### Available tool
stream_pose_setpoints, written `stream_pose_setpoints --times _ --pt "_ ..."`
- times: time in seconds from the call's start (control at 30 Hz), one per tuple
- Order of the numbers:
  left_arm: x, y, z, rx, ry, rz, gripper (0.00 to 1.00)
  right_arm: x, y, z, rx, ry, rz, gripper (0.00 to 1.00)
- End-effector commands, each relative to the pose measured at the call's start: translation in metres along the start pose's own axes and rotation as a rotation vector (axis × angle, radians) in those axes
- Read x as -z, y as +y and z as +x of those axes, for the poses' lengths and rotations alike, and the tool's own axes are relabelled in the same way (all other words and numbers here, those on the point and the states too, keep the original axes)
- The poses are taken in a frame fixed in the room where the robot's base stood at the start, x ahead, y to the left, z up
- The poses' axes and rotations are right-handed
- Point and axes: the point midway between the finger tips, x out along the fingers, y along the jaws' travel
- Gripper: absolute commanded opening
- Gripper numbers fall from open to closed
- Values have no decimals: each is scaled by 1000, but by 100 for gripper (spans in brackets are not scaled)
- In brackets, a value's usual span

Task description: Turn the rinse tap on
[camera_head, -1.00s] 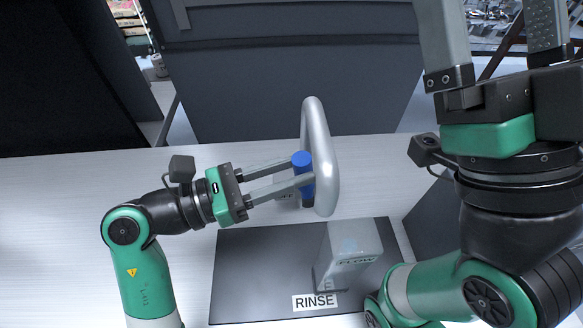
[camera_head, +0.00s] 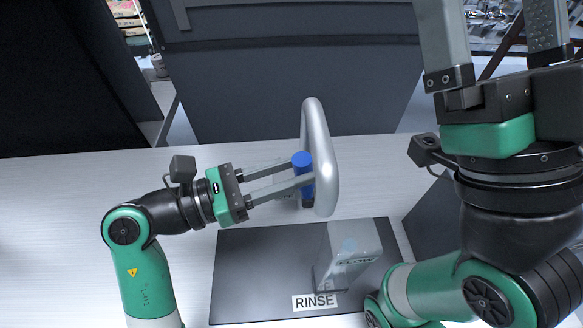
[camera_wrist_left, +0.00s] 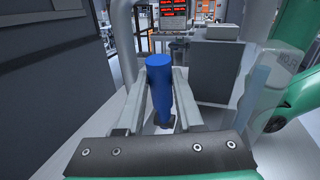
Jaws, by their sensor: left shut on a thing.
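The rinse tap has a silver arched spout (camera_head: 322,165) above a dark mat (camera_head: 255,265) with a RINSE label (camera_head: 315,302). Its blue upright handle (camera_head: 302,160) stands beside the spout on a dark base. My left gripper (camera_head: 300,180) is shut on the blue handle, one finger on each side. In the left wrist view the handle (camera_wrist_left: 160,75) stands nearly upright between the fingers. My right gripper (camera_head: 495,35) is at the upper right with its fingers wide apart; their tips are out of frame.
A pale grey box (camera_head: 350,250) with faint FLOW lettering stands on the mat, in front of the spout. My right arm fills the right side. The white bench (camera_head: 60,235) is clear at left. A dark panel (camera_head: 290,70) rises behind.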

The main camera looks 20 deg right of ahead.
Motion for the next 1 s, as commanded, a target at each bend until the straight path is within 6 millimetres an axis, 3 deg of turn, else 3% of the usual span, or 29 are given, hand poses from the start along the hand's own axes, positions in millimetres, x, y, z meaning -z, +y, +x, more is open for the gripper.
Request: stream_pose_setpoints --times 0.27,0.5,1.0 --pt "-10 -3 8 -4 89 28 0 20 0 22 0 0 0 100" --pt "-15 -8 23 -8 250 79 0 50 0 54 0 0 0 100" --pt "-6 -17 49 -21 541 172 0 93 0 101 0 0 0 100"
